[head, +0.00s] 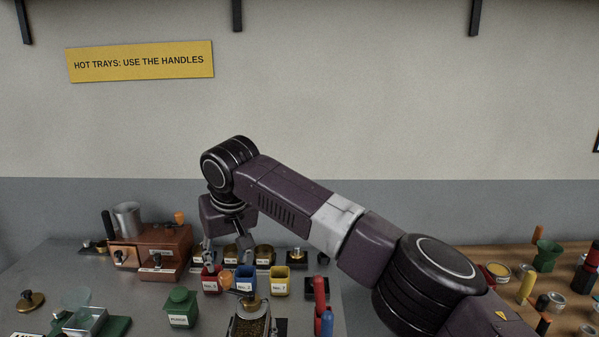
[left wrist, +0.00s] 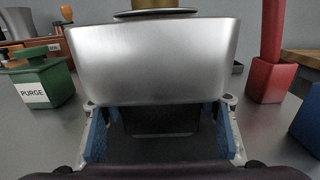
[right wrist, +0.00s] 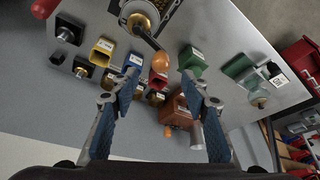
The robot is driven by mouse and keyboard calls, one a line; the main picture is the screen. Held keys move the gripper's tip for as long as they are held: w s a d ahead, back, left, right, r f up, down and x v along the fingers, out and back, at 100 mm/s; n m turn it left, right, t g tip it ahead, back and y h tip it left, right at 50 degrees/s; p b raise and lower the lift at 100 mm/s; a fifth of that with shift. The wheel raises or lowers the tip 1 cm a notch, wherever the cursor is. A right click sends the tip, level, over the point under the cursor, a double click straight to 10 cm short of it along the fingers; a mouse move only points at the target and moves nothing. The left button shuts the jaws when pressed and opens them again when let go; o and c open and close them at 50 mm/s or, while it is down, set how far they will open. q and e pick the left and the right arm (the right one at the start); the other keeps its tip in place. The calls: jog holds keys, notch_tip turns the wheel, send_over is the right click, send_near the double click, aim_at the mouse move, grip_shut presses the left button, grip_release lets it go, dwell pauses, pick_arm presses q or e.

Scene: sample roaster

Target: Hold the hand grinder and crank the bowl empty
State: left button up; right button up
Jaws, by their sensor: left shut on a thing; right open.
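The hand grinder (head: 250,325) stands at the bottom of the head view, its bowl showing brown beans around a brass hub. Its crank ends in an orange knob (head: 226,281), which also shows in the right wrist view (right wrist: 189,58). My left gripper (left wrist: 160,120) is shut on the grinder, blue pads on either side below the flared metal bowl (left wrist: 152,60). The grinder's lower part is mostly hidden. My right gripper (right wrist: 160,72) is open and points down above the crank. The knob lies near one fingertip, with no clear contact.
Red, blue (head: 244,279) and yellow (head: 280,281) cups stand just behind the grinder. A green PURGE container (head: 181,308) is left, and red (head: 319,291) and blue upright pieces are right. A brown roaster (head: 150,250) stands at back left.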

aim_at(226, 274)
jog(key=shift+x, duration=4.85)
jog(key=shift+c, duration=0.6)
jog(key=c, duration=0.8)
jog(key=shift+c, duration=0.2)
jog(key=o, duration=1)
jog(key=shift+c, duration=0.2)
jog(key=v, duration=1)
jog(key=shift+x, duration=5.05)
